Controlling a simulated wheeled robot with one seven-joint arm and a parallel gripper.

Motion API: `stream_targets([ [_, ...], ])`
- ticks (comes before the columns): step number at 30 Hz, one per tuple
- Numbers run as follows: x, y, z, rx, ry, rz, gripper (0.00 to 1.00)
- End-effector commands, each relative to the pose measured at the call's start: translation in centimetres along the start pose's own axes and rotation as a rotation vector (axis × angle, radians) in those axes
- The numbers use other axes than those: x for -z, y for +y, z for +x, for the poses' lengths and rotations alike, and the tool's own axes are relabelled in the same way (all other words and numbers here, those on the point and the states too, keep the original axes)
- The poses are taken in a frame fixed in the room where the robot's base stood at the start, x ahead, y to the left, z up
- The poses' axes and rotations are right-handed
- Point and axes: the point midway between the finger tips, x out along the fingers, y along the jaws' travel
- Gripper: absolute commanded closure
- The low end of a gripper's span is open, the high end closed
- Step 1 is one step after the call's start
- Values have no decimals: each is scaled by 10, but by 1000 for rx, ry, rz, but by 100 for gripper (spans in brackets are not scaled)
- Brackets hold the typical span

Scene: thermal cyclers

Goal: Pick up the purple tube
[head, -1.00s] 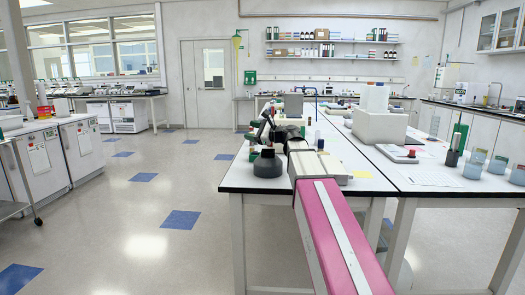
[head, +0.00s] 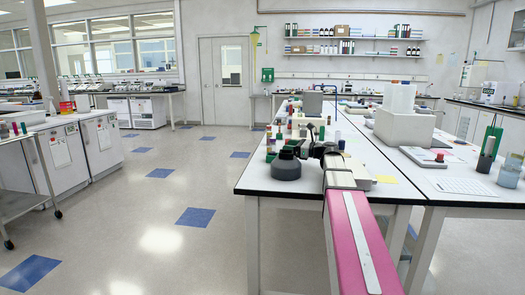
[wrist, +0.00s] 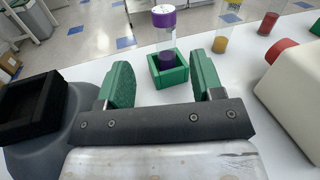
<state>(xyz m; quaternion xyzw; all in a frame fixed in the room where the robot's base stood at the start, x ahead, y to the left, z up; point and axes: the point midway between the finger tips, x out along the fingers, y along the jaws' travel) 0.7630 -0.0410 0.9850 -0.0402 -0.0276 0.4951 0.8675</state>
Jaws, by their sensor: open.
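The purple tube (wrist: 164,25) is a clear tube with a purple cap. It stands upright in a small green square holder (wrist: 168,72) on the white bench in the wrist view, with dark purple showing low inside it. My gripper (wrist: 164,75) is open, with one green finger to the left and one to the right. The tube and holder appear between the fingers and just beyond them, and nothing is held. In the head view my gripper is too small and hidden behind my arm to make out, and I cannot single out the purple tube there.
A dark grey round-based object (wrist: 35,125) sits close on the left in the wrist view. A pale device with a red knob (wrist: 290,85) is close on the right. Yellow (wrist: 222,35) and red (wrist: 268,22) tubes stand beyond. The bench (head: 262,178) is crowded behind.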

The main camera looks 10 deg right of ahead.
Motion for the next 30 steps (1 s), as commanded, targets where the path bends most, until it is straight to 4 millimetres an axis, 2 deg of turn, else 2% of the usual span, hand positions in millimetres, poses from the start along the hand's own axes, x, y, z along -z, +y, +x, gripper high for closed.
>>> stream_targets([
  [3, 14, -6, -15, -7, 6, 75, 39],
  [6, 17, -7, -15, -11, 7, 99, 39],
  [17, 16, -7, 15, -12, 8, 98, 39],
  [25, 14, -8, 51, -11, 8, 98, 39],
  [30, 14, -7, 57, -10, 8, 97, 39],
])
